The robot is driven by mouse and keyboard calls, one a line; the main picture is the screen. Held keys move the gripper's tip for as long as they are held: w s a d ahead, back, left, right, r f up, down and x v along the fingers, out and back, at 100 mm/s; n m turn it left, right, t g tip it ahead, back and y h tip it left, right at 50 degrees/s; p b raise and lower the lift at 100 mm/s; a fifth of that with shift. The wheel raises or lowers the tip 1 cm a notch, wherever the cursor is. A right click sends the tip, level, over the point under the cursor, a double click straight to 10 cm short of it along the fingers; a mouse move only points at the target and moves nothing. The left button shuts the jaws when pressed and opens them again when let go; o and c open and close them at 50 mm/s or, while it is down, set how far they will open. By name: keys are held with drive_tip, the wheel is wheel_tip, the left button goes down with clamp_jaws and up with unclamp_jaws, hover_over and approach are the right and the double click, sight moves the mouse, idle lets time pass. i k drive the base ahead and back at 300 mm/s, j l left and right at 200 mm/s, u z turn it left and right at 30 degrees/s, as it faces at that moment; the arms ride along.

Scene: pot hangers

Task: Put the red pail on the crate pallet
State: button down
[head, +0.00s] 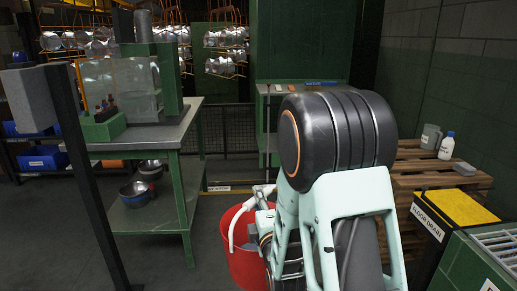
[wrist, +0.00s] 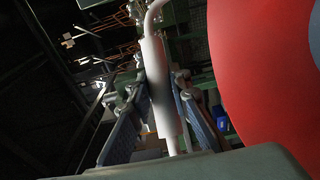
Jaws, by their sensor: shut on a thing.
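The red pail (head: 243,258) is in the lower middle of the head view, partly hidden behind my arm. Its red side also fills the right of the wrist view (wrist: 262,75). My gripper (head: 262,200) is at the top of the pail. In the wrist view my gripper (wrist: 160,98) is shut on the pail's white handle (wrist: 154,62), with a finger on each side of it. The pail's bottom is out of view. The wooden crate pallet (head: 408,182) stands at the right of the head view, beyond my arm.
A grey jug (head: 431,136), a white bottle (head: 446,146) and a grey block (head: 464,169) stand on the pallet's right part. A yellow-topped floor drain box (head: 455,207) is in front of it. A green workbench (head: 180,150) stands left; a dark post (head: 88,185) is nearer.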

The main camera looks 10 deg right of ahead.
sight(408, 167)
drive_tip(key=i+z, duration=0.4)
drive_tip(key=i, duration=0.2)
drive_tip(key=i+j+z, duration=0.1)
drive_tip(key=i+z, duration=0.3)
drive_tip(key=i, duration=0.25)
drive_tip(key=i+z, duration=0.2)
drive_tip(key=i, duration=0.45)
